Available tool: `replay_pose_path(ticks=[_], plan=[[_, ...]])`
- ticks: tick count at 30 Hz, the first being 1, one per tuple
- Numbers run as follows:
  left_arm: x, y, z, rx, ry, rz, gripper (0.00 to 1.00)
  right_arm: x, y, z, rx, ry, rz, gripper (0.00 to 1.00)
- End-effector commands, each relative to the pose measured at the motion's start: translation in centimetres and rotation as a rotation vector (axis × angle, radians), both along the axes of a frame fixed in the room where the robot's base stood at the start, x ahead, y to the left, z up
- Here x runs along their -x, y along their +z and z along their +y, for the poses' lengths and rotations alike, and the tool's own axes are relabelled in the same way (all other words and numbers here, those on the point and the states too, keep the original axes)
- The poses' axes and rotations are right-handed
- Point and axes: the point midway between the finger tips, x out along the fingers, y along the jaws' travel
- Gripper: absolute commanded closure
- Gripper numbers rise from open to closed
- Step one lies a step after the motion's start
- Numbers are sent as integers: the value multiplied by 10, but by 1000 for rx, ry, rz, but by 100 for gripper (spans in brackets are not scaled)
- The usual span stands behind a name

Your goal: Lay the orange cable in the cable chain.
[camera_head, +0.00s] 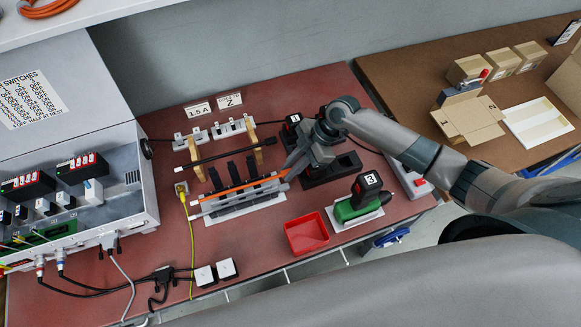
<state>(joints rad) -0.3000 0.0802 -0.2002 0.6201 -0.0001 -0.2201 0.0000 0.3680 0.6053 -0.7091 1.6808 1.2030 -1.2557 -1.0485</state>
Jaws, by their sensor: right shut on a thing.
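My right gripper (287,169) comes in from the right and is shut on the orange cable at the chain's right end. The cable's left end is near a pale post at the chain's left end. I cannot tell whether the cable lies inside the chain or just above it. My left gripper is not in view.
A black rod (224,153) on wooden posts stands behind the chain. A red tray (306,234) and a green screwdriver (357,203) sit to the front right. A grey switch cabinet (125,190) fills the left.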

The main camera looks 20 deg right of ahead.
Motion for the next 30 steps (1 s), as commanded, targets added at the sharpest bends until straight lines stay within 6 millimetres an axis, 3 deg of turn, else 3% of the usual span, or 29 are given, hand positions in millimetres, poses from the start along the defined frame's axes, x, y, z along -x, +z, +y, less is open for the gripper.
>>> replay_pose_path(ticks=[5,6,8,22,30], plan=[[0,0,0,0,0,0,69,0,0,0,0,0,0,100],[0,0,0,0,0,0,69,0,0,0,0,0,0,78],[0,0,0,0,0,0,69,0,0,0,0,0,0,64],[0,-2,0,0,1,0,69,-1,4,-3,0,-1,-1,63],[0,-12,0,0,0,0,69,-2,28,-22,3,0,-4,63]])
